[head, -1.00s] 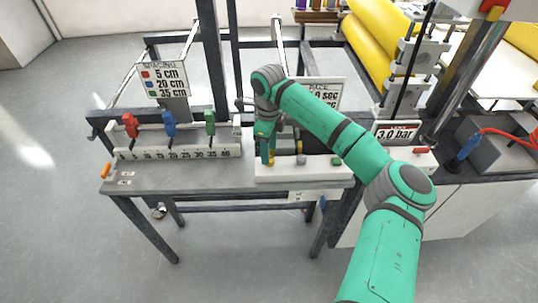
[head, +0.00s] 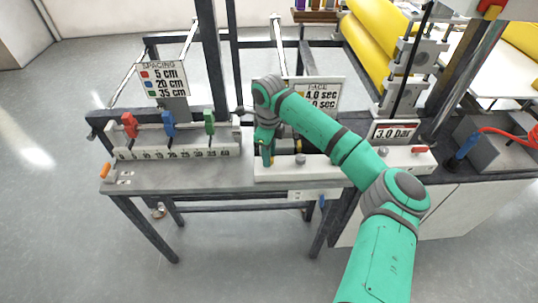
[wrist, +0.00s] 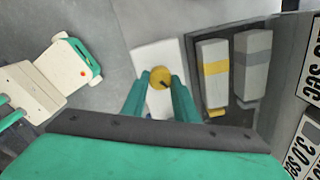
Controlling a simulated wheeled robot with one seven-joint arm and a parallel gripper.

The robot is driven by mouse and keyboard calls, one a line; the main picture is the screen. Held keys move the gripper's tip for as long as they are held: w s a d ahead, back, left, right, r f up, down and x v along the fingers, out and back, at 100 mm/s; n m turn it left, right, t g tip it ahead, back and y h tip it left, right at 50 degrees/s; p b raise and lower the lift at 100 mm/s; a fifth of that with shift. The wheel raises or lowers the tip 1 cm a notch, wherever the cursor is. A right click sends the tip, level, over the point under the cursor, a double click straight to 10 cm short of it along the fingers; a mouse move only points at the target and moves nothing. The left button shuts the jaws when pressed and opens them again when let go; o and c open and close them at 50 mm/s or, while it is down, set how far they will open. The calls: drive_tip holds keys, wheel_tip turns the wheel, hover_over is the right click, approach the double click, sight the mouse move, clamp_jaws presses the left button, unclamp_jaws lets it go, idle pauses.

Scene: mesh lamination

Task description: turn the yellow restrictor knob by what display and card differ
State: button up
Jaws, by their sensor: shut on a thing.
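The yellow restrictor knob (wrist: 160,76) shows in the wrist view as a round cap with a dark mark, on a white block (wrist: 152,52). My gripper (wrist: 159,84) is shut on it, one green finger on each side. In the head view my gripper (head: 267,158) points down over the white panel (head: 272,172) and hides the knob. The PACE sign (head: 341,84) stands behind my arm. Its upper row reads 4.0 sec; the lower row is partly covered by the arm. In the wrist view part of the lettered sign (wrist: 299,150) is cut off at the right edge.
A grey knob (head: 300,159) is nearby. Red, blue and green sliders on a scale (head: 175,153) stand left. A 3.0 bar display (head: 395,132) is at right.

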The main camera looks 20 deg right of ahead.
drive_tip(key=shift+w+a+m, duration=0.1)
drive_tip(key=shift+a+m, duration=0.05)
drive_tip(key=shift+m, duration=0.15)
drive_tip(key=shift+w+a+m, duration=0.1)
drive_tip(key=shift+m, duration=0.4)
drive_tip(key=m, duration=0.6)
drive_tip(key=shift+r, duration=0.1)
drive_tip(key=m, duration=0.4)
drive_tip(key=shift+m, duration=0.3)
drive_tip(key=shift+w+d+m, duration=0.1)
drive_tip(key=shift+d+m, duration=0.1)
drive_tip(key=shift+m, duration=1.7)
drive_tip(key=shift+a, duration=0.1)
drive_tip(key=o, duration=1.1)
drive_tip(key=shift+c, duration=0.2)
